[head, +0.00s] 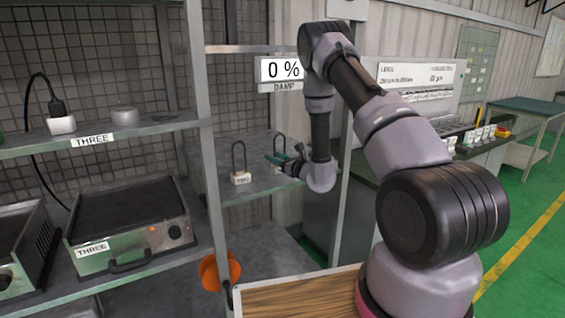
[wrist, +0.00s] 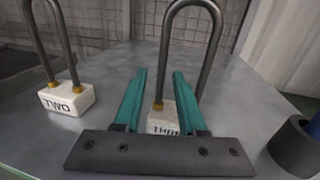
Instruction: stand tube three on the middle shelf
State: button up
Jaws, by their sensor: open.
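Tube three, a grey metal U-shaped tube on a white block marked THREE (wrist: 163,117), stands upright on the grey middle-height shelf (wrist: 110,135). In the head view only its loop (head: 278,137) shows clearly; my gripper hides its base. My gripper (wrist: 160,75) has teal fingers, open and low over the shelf at tube three. In the wrist view one leg of the tube shows between the fingers, and the right finger overlaps the block. I cannot tell whether they touch.
A similar tube marked TWO (wrist: 66,98) stands just left, also in the head view (head: 241,178). A dark grey and blue round thing (wrist: 295,145) is at the right. A shelf post (head: 205,130) rises left of the arm. A display reads 0 % (head: 282,70).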

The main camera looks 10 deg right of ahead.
jog(key=v, duration=1.1)
jog(key=s+a+r+n+g+y, duration=0.3)
jog(key=a+r+n+g+y, duration=0.15)
jog(key=r, duration=0.35)
jog(key=s+a+r+n+g+y, duration=0.3)
jog(key=s+a+r+n, duration=0.15)
jog(key=r, duration=0.25)
jog(key=s+a+r+n+g, duration=0.4)
jog(key=s+r+n+g, duration=0.35)
jog(key=s, duration=0.25)
jog(key=s+d+r+n+h, duration=0.2)
jog(key=s+d+n+h, duration=0.2)
jog(key=s+n+h, duration=0.35)
jog(key=s+d+r+n+t+h, duration=0.2)
jog(key=s+d+r+t+h, duration=0.2)
jog(key=d, duration=0.6)
notch_tip(320, 180, up, 3)
jog(key=t+h, duration=0.2)
jog(key=shift+s+d+f+h, duration=0.2)
jog(key=shift+s+h, duration=0.05)
jog(key=shift+h, duration=0.15)
